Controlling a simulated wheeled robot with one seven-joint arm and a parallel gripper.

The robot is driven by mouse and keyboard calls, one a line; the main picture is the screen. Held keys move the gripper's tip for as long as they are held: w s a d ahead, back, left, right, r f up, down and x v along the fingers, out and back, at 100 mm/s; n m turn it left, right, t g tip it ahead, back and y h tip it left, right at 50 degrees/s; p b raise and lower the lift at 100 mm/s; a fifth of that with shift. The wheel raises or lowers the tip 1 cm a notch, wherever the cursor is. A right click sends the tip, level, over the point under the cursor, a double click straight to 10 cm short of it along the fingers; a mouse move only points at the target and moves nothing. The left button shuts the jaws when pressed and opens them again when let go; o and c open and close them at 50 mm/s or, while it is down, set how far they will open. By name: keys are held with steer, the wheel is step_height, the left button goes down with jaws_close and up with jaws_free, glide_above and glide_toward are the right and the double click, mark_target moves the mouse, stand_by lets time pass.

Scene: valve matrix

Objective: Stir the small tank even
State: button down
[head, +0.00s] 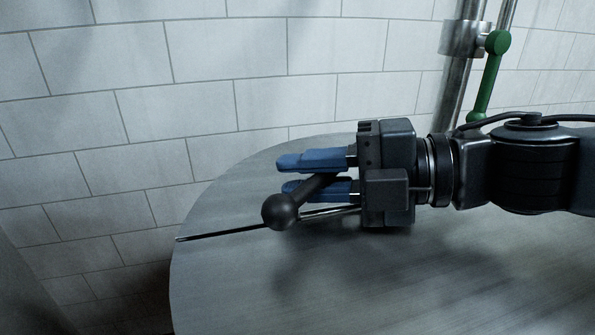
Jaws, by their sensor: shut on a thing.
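The small tank shows as a round grey metal top (430,270). A black stirring handle with a ball end (280,211) stands over it, tilted, with its shaft running up and right between my fingers. My gripper (298,176) reaches in from the right with two blue fingers, shut on the handle's shaft above the ball. The shaft's far end is hidden by the fingers. A thin dark line (220,233) runs left from beneath the ball across the top; I cannot tell if it is a slot or a rod. The tank's inside is not visible.
A white tiled wall (200,90) stands close behind the tank top. A vertical steel pipe (461,60) with a green lever (490,75) rises at the back right, just behind my arm. The front of the tank top is clear.

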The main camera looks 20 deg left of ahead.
mark_target(333, 176)
steer(key=shift+s+d+g, duration=0.1)
steer(key=shift+d+g, duration=0.05)
steer(key=shift+g, duration=0.15)
steer(key=c, duration=1.1)
jaws_free()
steer(key=shift+d, duration=0.1)
steer(key=shift+b+v, duration=0.9)
steer(key=shift+v, duration=2.95)
